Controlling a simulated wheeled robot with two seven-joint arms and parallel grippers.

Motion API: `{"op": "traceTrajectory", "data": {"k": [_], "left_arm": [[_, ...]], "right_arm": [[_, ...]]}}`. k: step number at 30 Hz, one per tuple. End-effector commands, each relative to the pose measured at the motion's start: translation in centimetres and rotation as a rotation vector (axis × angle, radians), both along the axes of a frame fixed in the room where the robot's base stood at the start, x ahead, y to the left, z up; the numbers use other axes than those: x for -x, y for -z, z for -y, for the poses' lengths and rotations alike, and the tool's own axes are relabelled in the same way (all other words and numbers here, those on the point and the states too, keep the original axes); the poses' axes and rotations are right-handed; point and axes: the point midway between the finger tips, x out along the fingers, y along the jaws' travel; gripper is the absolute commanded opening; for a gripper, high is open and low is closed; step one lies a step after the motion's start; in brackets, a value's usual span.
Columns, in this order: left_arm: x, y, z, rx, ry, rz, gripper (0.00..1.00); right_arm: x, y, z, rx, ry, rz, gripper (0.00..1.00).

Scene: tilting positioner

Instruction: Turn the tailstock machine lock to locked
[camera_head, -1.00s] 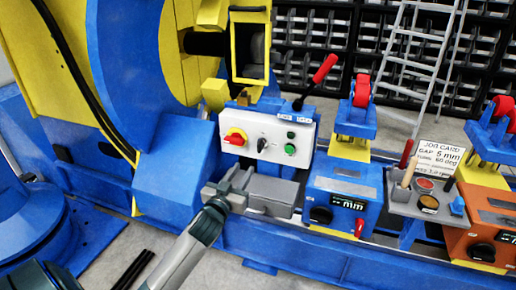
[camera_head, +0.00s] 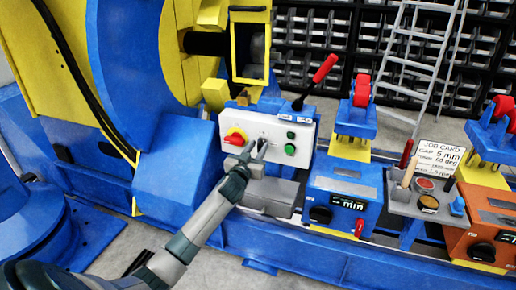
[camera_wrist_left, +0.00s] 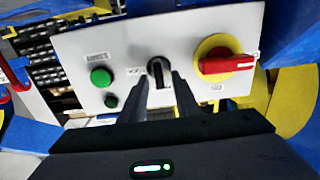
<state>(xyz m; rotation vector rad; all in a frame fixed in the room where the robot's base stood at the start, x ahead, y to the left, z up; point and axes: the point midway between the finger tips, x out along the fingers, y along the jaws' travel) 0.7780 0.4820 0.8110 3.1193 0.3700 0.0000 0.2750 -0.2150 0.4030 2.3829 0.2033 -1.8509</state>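The white control panel (camera_head: 270,124) faces me in the head view, on the blue tailstock. The black rotary switch (camera_wrist_left: 157,70) sits at its middle, its bar close to upright in the left wrist view. My left gripper (camera_head: 253,150) is at the panel, and its fingers (camera_wrist_left: 160,92) are apart on either side of the switch's lower part. I cannot tell whether they touch it. In the head view the gripper largely hides the switch. Which control carries the lock label is too small to read. My right gripper is not in view.
A red-on-yellow rotary switch (camera_wrist_left: 222,62) and green buttons (camera_wrist_left: 101,77) flank the black switch. A red-handled lever (camera_head: 318,78) rises above the panel. A grey block (camera_head: 270,196) lies below it. Blue (camera_head: 345,190) and orange (camera_head: 487,225) units stand to the right.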

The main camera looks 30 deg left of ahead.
Motion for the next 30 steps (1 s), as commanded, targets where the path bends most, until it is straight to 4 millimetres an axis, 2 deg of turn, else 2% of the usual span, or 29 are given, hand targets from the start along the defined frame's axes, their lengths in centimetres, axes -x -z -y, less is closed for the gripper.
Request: {"op": "traceTrajectory", "data": {"k": [11, 15, 23, 30], "left_arm": [[-0.4, 0.0, -0.1, -0.001, 0.0, -0.001, 0.29], [-0.4, 0.0, -0.1, -0.001, 0.0, -0.001, 0.0], [-0.3, 0.0, -0.1, -0.005, 0.0, -0.002, 0.0], [-0.3, 0.0, 0.0, -0.052, 0.0, -0.014, 0.0]], "right_arm": [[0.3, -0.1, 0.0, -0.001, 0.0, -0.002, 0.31], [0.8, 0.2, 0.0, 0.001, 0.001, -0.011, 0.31], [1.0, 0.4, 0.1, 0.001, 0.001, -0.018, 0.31], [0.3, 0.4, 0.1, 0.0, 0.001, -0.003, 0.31]]}}
